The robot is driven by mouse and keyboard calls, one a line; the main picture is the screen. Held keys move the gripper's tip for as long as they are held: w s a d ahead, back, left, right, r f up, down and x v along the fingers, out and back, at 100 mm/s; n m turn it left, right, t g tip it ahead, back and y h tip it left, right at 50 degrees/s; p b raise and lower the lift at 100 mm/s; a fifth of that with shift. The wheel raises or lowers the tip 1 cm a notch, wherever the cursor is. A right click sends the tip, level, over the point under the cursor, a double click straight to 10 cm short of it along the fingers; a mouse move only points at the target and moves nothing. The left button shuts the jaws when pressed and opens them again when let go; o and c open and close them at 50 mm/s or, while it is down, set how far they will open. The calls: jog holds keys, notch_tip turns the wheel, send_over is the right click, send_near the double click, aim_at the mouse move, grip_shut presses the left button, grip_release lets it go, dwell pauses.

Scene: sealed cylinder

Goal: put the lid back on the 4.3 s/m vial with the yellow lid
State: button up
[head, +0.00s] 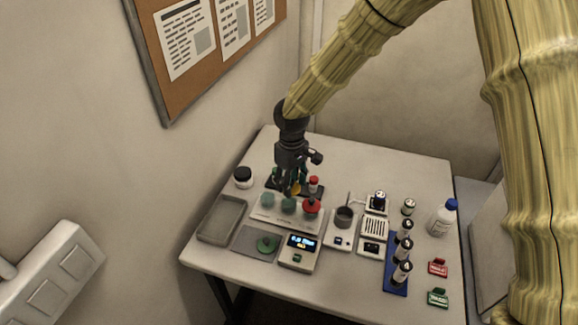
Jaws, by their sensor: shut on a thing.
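A vial with a red lid (313,184) stands just right of the gripper. The vial for the yellow lid cannot be picked out, and no 4.3 s/m reading is legible. Whether the lid touches a vial cannot be told.
In front are teal and red round pieces (311,206), a lit meter (300,252) and a green disc (266,244). A pot (344,216) and blue vial rack (395,278) stand to the right. A grey tray (221,222) and jar (243,178) are left, near the wall.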

jog(key=shift+w+a+r+n, duration=0.1)
jog(key=shift+w+a+n, duration=0.25)
jog(key=shift+w, duration=0.2)
jog(key=shift+f+b, duration=1.65)
jog(key=shift+f, duration=1.45)
grip_shut()
jog(key=shift+r+p, duration=0.35)
jog(key=shift+f, duration=0.2)
dwell(0.3)
jog(key=o, duration=0.6)
grip_release()
jog(key=shift+r, duration=0.15)
